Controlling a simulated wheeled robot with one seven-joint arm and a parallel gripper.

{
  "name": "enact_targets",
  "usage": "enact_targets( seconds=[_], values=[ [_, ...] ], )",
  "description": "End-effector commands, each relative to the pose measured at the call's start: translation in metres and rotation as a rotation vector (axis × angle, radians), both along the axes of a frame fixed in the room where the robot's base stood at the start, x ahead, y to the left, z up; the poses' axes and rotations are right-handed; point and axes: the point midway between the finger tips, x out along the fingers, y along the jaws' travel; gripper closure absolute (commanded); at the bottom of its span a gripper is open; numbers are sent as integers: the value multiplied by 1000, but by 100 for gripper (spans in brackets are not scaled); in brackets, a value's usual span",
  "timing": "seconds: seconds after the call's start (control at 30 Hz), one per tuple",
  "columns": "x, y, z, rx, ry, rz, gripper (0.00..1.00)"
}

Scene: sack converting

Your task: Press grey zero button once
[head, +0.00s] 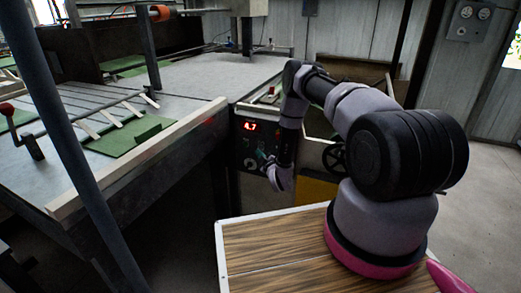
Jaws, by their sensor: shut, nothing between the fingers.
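A dark control panel (247,146) stands at the end of the machine table, with a lit red display (250,126) that seems to read 4.7. Below the display are small controls, including a greenish one and a pale round one (250,164). They are too small for me to tell which is the grey zero button, and it may be hidden. My gripper (269,165) is shut and empty, low in front of the panel's right side, close to the controls. I cannot tell whether it touches the panel. My wrist and forearm cover the panel's right edge.
A long machine table (190,80) with a pale edge rail (140,158) fills the left. A red-topped control (271,90) sits above the panel. A black handwheel (334,158) and a yellow panel (315,190) stand right of my gripper. Open floor lies far right.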

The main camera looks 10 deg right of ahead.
Motion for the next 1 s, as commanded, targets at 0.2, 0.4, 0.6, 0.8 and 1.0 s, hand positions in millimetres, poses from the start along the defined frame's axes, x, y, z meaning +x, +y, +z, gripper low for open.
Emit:
enact_targets(
  seconds=[0.2,0.4,0.6,0.8,1.0],
  values=[
    [0,0,0,0,0,0,100],
    [0,0,0,0,0,0,100],
    [0,0,0,0,0,0,100],
    [5,-4,0,0,0,-1,100],
    [7,-5,0,0,0,0,100]
  ],
)
